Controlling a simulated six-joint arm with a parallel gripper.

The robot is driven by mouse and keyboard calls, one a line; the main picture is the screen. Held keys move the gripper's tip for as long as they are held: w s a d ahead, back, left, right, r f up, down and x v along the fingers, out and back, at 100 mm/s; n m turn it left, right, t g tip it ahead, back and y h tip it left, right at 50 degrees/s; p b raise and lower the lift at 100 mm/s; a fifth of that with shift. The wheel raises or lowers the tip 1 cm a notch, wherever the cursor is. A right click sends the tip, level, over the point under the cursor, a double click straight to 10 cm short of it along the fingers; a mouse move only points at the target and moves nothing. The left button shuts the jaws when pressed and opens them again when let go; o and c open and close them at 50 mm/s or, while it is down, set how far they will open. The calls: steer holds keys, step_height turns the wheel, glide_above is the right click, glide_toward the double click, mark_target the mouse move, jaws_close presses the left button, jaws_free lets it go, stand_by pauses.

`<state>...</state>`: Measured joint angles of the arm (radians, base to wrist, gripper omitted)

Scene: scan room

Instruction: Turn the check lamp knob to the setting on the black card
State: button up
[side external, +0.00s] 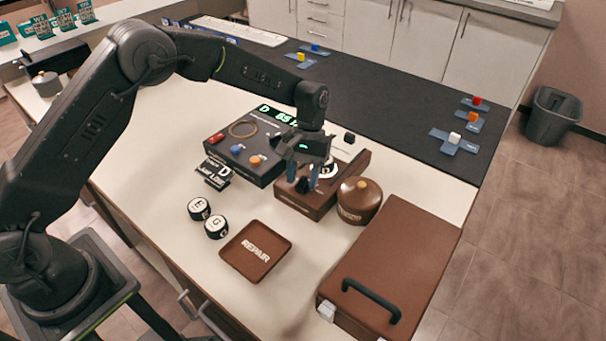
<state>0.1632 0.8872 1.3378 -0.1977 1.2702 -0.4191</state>
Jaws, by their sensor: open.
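A brown box (296,202) sits right of the console. A black knob (303,186) shows at its front, and a pale dial face (329,170) is partly hidden by my gripper. My gripper (303,178) points down over this box, its blue-tipped fingers apart. The knob appears between and just below the fingertips; I cannot tell whether they touch it. The knob's setting cannot be read.
The dark console (262,174) has a green display starting with D, a ring and coloured knobs. A round brown pot (359,200) stands close right of the box. Two lettered black-and-white cylinders, a REPAIR tray (255,251) and a brown case (390,265) with a black handle lie nearer.

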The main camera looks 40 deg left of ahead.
steer(key=v, duration=1.3)
steer(key=shift+r, duration=0.4)
steer(key=s+a+r+m+t, duration=0.2)
steer(key=s+a+r+t, duration=0.3)
steer(key=s+r, duration=0.75)
steer(key=s+a+f+m+t, duration=0.1)
steer(key=s+a+t, duration=0.1)
steer(key=s, duration=0.7)
steer(key=s+a+f+m+t+y, duration=0.1)
steer(key=s+a+f+t, duration=0.1)
steer(key=s, duration=0.7)
steer(key=shift+s+f+t+y, duration=0.3)
steer(key=shift+t, duration=0.2)
